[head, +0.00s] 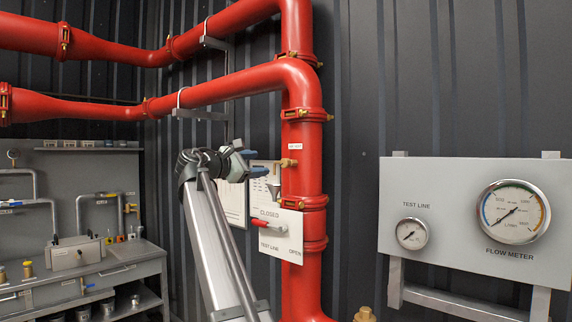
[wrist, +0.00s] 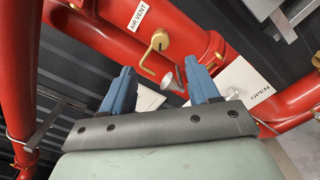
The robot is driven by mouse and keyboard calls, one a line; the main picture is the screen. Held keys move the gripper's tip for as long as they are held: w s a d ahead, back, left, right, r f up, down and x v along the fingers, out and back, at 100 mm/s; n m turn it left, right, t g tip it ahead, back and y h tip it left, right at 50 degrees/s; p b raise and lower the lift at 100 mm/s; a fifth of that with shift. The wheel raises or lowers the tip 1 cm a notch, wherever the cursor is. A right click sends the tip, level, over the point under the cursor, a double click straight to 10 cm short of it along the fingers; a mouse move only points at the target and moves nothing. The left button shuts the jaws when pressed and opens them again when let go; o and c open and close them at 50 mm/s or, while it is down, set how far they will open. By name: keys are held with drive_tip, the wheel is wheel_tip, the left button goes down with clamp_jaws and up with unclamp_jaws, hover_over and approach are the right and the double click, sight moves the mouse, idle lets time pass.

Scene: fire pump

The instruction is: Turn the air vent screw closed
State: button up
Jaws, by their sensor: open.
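The air vent screw is a brass fitting (wrist: 160,41) on the red pipe, beside a white AIR VENT label (wrist: 143,14) in the wrist view. A thin bent brass tube (wrist: 146,62) runs from it towards a metal funnel (wrist: 180,77). In the head view the brass fitting (head: 288,162) juts left from the vertical red pipe (head: 301,180). My gripper (wrist: 160,68) is open, its two blue fingers apart with nothing held. In the head view my gripper (head: 246,162) is left of the fitting, apart from it.
A white panel (head: 276,236) with a red-handled lever (head: 268,223), marked CLOSED and OPEN, is below the fitting. The funnel (head: 273,189) hangs just above it. A gauge panel (head: 460,215) stands at right and a grey workbench (head: 90,275) at left.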

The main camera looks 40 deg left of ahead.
sight(284, 163)
drive_tip(key=w, duration=1.3)
drive_tip(key=shift+w, duration=0.2)
drive_tip(key=c, duration=1)
